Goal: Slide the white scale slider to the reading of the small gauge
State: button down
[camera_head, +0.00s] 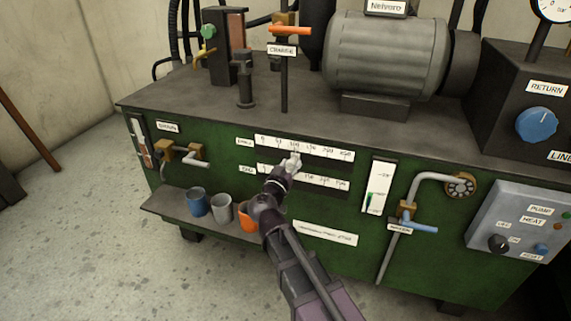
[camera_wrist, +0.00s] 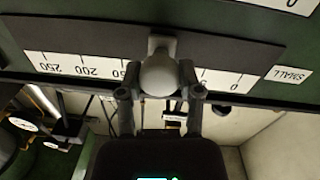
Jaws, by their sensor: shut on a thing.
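The white slider knob (camera_head: 291,160) sits on the upper scale strip (camera_head: 335,153) on the green cabinet front. In the wrist view the picture is upside down; the pale knob (camera_wrist: 159,75) stands near the 100 region of the scale labelled SMALL (camera_wrist: 288,74). The knob hides the number behind it. My gripper (camera_head: 287,168) is shut on the knob, with one finger on each side of it, also in the wrist view (camera_wrist: 161,94). A round white gauge (camera_head: 551,9) is cut off at the top right; its reading is not legible. Another dial (camera_wrist: 23,124) shows at the lower left of the wrist view.
A second scale (camera_head: 325,182) lies just below. A shelf with blue (camera_head: 197,202), grey (camera_head: 221,208) and orange (camera_head: 248,222) cups sticks out at lower left. A pipe with a blue-handled valve (camera_head: 418,227) is to the right. A motor (camera_head: 385,55) stands on top.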

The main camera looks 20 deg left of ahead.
jog(key=shift+w+a, duration=0.1)
jog(key=shift+c, duration=1.3)
grip_release()
jog(key=shift+a, duration=0.1)
jog(key=shift+s, duration=0.2)
jog(key=s, duration=1.2)
jog(key=shift+w, duration=0.1)
